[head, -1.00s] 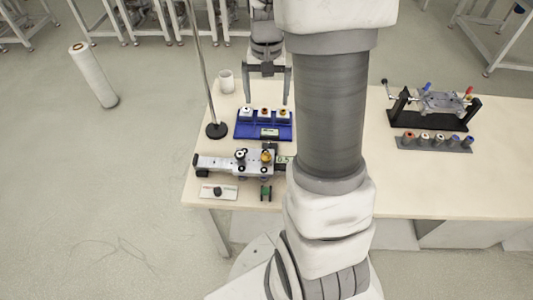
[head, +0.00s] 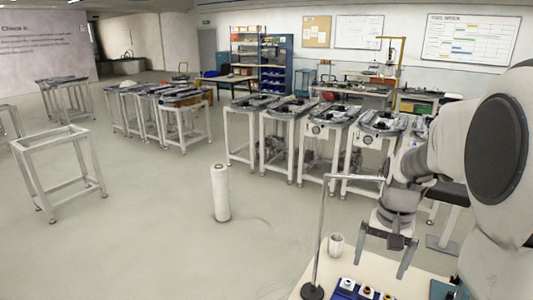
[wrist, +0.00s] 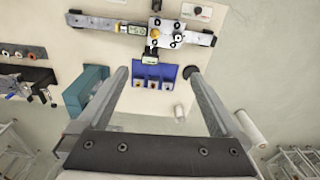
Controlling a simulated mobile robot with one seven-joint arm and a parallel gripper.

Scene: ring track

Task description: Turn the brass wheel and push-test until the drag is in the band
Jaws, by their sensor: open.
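The brass wheel (wrist: 155,33) shows in the wrist view, on the carriage (wrist: 168,32) that sits on a long rail (wrist: 95,22) at the top of the picture. A small digital readout (wrist: 137,29) sits beside it; its digits are too small to read. My gripper (wrist: 156,72) is open and empty, its fingers spread wide in front of the blue tray (wrist: 168,71) and apart from the wheel in the picture. In the head view my gripper (head: 386,257) hangs open above the table; the rail and wheel are outside that view.
A small display device (wrist: 149,57) stands between the blue tray and carriage. A teal box (wrist: 86,92) is left of the tray. A white cup (head: 335,245) and a pole stand (head: 313,291) are near the table edge. A white roll (head: 220,192) stands on the floor.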

